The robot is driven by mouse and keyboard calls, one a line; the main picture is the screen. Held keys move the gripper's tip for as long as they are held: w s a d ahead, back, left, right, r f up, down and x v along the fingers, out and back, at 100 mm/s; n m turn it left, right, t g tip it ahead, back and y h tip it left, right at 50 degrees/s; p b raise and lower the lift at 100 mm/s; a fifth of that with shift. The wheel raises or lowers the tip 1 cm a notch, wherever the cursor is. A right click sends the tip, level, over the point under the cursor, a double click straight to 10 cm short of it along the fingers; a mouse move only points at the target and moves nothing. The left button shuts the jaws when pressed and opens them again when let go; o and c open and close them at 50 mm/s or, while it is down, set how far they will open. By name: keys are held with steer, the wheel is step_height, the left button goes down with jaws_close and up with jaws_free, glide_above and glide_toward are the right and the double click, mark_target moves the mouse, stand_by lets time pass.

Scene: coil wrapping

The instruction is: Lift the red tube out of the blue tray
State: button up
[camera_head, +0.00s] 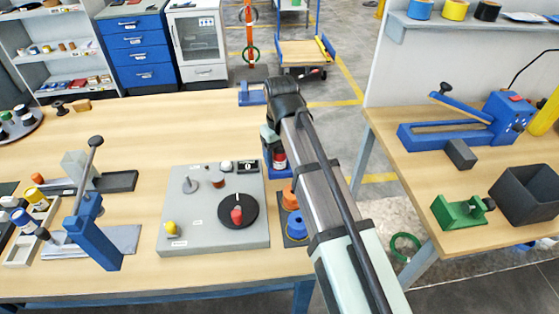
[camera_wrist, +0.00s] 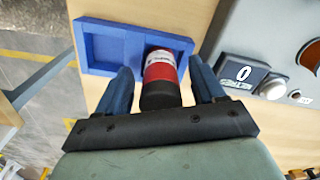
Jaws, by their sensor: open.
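The red tube (camera_wrist: 160,70) has a white label band and a dark lower part. In the wrist view it sits at the right end of the blue tray (camera_wrist: 98,48). My gripper (camera_wrist: 160,82) is open, with one blue finger on each side of the tube and a visible gap beside each finger. In the head view my gripper (camera_head: 272,140) is over the tray (camera_head: 268,160), by the right table edge. The tube (camera_head: 279,160) shows there only in part, behind my arm.
A grey winding machine (camera_head: 180,225) with a counter (camera_wrist: 243,73) stands close beside the tray. An orange spool (camera_head: 288,197) and a blue spool (camera_head: 295,224) lie nearer the front. The back of the table is mostly clear. A second bench (camera_head: 430,180) stands to the right.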

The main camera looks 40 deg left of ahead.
steer(key=shift+f, duration=0.55)
steer(key=c, duration=1.1)
steer(key=shift+r, duration=5.05)
